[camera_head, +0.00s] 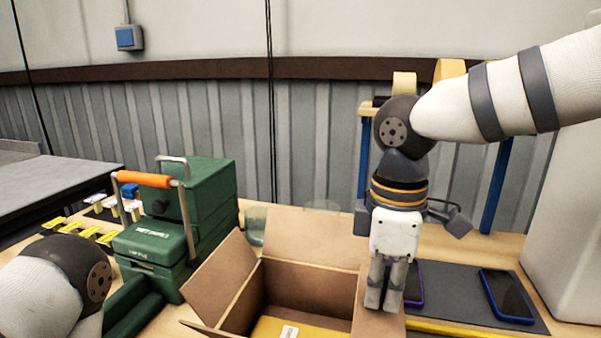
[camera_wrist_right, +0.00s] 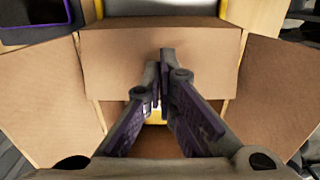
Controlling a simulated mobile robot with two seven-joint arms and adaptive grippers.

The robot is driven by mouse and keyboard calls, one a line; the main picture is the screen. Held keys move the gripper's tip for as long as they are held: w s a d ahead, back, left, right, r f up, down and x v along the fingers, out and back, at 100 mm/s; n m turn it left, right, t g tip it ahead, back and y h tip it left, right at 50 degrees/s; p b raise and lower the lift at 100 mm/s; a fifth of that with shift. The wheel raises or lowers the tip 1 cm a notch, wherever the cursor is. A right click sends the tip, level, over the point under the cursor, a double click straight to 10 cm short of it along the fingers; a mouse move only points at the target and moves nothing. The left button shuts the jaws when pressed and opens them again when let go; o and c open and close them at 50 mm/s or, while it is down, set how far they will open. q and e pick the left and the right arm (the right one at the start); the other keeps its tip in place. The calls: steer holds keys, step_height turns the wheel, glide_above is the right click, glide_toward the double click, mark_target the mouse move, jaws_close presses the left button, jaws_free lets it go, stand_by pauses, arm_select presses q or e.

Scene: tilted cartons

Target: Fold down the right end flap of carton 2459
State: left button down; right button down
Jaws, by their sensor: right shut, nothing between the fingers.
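The open brown carton (camera_head: 308,275) stands in the front middle of the table, with a yellow item (camera_head: 272,328) and a white label inside. No carton number is readable. Its right end flap (camera_head: 375,322) is partly hidden by my right gripper (camera_head: 383,304). In the wrist view the flap (camera_wrist_right: 140,50) spans the top middle, and my right gripper (camera_wrist_right: 160,60) is shut and empty in front of it. I cannot tell whether the fingertips touch the flap. The back flap (camera_head: 317,235) and left flap (camera_head: 218,277) stand open. My left gripper is out of view; only its arm shows.
A green case (camera_head: 190,215) with an orange handle stands left of the carton. Phones (camera_head: 505,295) lie on a dark mat (camera_head: 455,312) to the right. A blue-legged rack (camera_head: 495,188) stands behind my right arm.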

steer(key=shift+f, duration=1.05)
steer(key=shift+r, duration=3.55)
